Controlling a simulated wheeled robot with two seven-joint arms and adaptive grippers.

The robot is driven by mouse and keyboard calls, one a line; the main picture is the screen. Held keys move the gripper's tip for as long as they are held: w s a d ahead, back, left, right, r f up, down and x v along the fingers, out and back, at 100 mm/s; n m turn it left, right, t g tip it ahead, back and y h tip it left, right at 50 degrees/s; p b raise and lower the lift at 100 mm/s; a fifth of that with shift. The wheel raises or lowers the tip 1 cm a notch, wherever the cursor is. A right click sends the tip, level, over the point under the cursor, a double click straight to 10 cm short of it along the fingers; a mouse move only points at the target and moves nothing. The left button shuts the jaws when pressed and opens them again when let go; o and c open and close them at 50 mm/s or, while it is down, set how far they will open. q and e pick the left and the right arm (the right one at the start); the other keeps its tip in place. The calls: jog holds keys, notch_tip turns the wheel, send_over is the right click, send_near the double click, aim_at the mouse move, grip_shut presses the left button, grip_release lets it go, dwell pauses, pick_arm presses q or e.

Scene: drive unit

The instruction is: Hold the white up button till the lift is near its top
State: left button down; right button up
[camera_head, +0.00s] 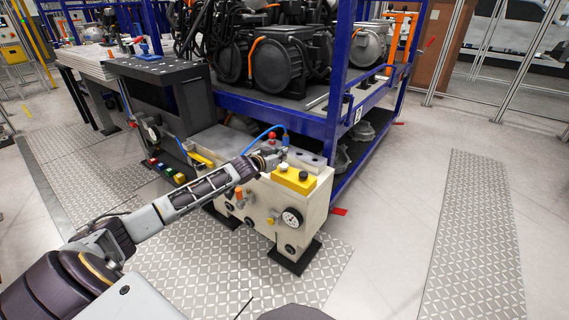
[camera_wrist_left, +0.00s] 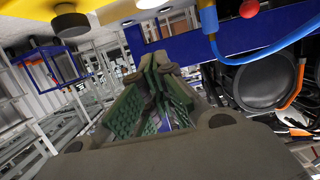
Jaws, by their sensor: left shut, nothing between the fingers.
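A yellow button box (camera_head: 293,181) sits on top of a cream machine cabinet (camera_head: 258,197) in the head view. A small white button (camera_head: 284,167) stands on the box's near-left end, and a second button is on its right end. The box's yellow underside and the white button (camera_wrist_left: 150,3) show at the top edge of the wrist view. My left gripper (camera_head: 277,155) is at the cabinet top, just behind the white button. Its green-padded fingers (camera_wrist_left: 158,65) are shut and empty. I cannot tell whether they touch the button. My right gripper is out of view. I cannot identify the lift.
A blue rack (camera_head: 340,80) with dark motors stands close behind the cabinet. A red knob (camera_head: 272,141) and a blue hose (camera_head: 270,129) rise near my left gripper. A gauge (camera_head: 292,217) is on the cabinet front. The floor at right is clear.

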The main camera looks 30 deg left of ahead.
aim_at(284, 167)
pick_arm(q)
jog(key=f, duration=0.1)
jog(key=w+f+b, duration=0.1)
jog(key=shift+w+d+f, duration=0.1)
jog(key=shift+w+f, duration=0.2)
jog(key=shift+f, duration=0.05)
jog(key=shift+f+b, duration=0.45)
jog(key=shift+f, duration=0.45)
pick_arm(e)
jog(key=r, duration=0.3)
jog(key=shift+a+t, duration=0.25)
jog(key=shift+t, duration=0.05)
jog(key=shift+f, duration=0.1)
